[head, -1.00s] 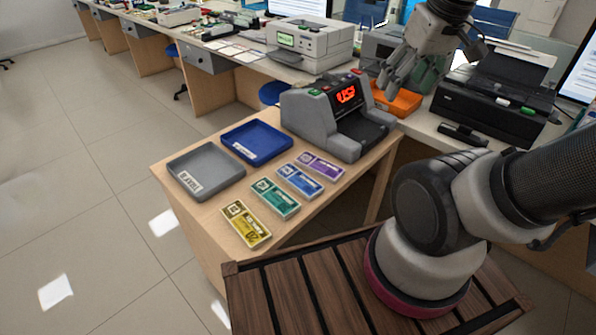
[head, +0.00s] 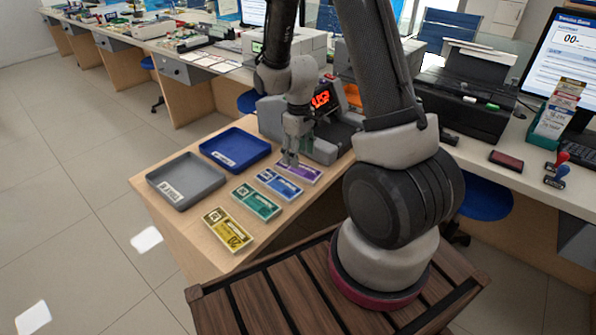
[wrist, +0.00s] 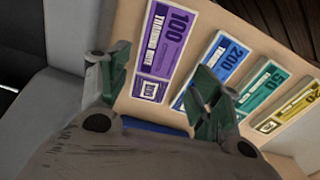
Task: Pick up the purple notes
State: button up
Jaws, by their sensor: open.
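The purple notes (head: 299,171) lie flat on the small wooden table, at the right end of a row of note bundles and in front of the counting machine. In the wrist view the purple bundle (wrist: 165,45) reads "100 training note" and lies between and beyond my fingertips. I cannot tell the exact height above the notes.
The blue (head: 277,184), green (head: 256,201) and yellow (head: 228,229) bundles lie in a row beside the purple one. A blue tray (head: 262,158) and a grey tray (head: 182,206) stand behind them. The counting machine (head: 322,150) stands close to my gripper.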

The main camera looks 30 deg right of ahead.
aim_at(298, 171)
jog(key=f, duration=0.5)
jog(key=shift+w+f, duration=0.25)
jog(key=c, duration=0.8)
jog(key=shift+r, duration=0.15)
